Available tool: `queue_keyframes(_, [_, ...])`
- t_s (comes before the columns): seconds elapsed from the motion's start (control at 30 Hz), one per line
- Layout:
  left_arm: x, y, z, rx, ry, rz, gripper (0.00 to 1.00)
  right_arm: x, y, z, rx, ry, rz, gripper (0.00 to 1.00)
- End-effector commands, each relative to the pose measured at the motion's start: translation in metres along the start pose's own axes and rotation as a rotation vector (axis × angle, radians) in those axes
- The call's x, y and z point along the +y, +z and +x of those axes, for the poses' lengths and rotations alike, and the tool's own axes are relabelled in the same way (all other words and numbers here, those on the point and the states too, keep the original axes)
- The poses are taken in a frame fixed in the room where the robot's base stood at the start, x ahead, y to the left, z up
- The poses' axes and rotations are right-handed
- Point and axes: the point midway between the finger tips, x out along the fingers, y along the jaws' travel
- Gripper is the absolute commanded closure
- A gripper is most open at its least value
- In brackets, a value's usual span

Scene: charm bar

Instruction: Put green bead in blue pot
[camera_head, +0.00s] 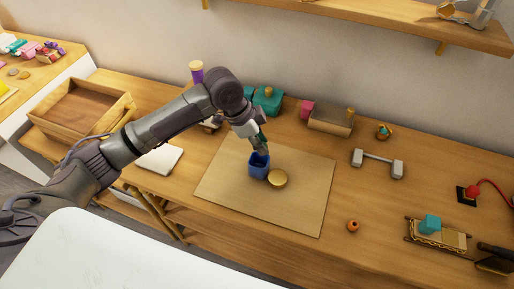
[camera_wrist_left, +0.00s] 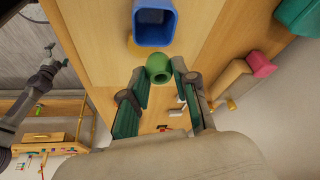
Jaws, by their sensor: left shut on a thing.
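My left gripper (camera_head: 262,150) is just above the blue pot on the board in the head view. In the left wrist view its two fingers (camera_wrist_left: 160,88) are closed on a round green bead (camera_wrist_left: 158,68) with a hole through it, held at the fingertips. The blue pot (camera_head: 258,168) is square and open-topped. It also shows in the left wrist view (camera_wrist_left: 153,34), just beyond the bead. In the head view the bead is mostly hidden by the gripper. A dark arm, seemingly my right, shows small at the left wrist view's left edge; its fingers are unclear.
A round gold lid (camera_head: 277,179) lies right beside the pot on the pale board (camera_head: 300,205). An orange bead (camera_head: 353,226) lies on the table to the right. Teal (camera_head: 268,100) and pink-ended (camera_head: 330,118) containers stand behind. The board's right part is clear.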

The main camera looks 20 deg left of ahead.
Motion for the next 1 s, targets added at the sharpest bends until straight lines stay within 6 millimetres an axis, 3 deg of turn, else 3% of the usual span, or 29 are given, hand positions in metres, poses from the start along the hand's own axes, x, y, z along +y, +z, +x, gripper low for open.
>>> queue_keyframes(0.17, [-0.004, 0.012, 0.005, -0.001, 0.001, -0.002, 0.87, -0.005, -0.002, -0.005, 0.001, -0.006, 0.003, 0.00])
queue_keyframes(0.43, [-0.003, 0.025, 0.036, -0.001, 0.000, -0.001, 0.87, -0.006, -0.003, -0.016, 0.002, -0.007, 0.004, 0.00])
queue_keyframes(1.0, [-0.003, 0.029, 0.047, 0.000, -0.001, -0.001, 0.87, 0.000, -0.002, -0.014, 0.001, -0.001, 0.001, 0.00])
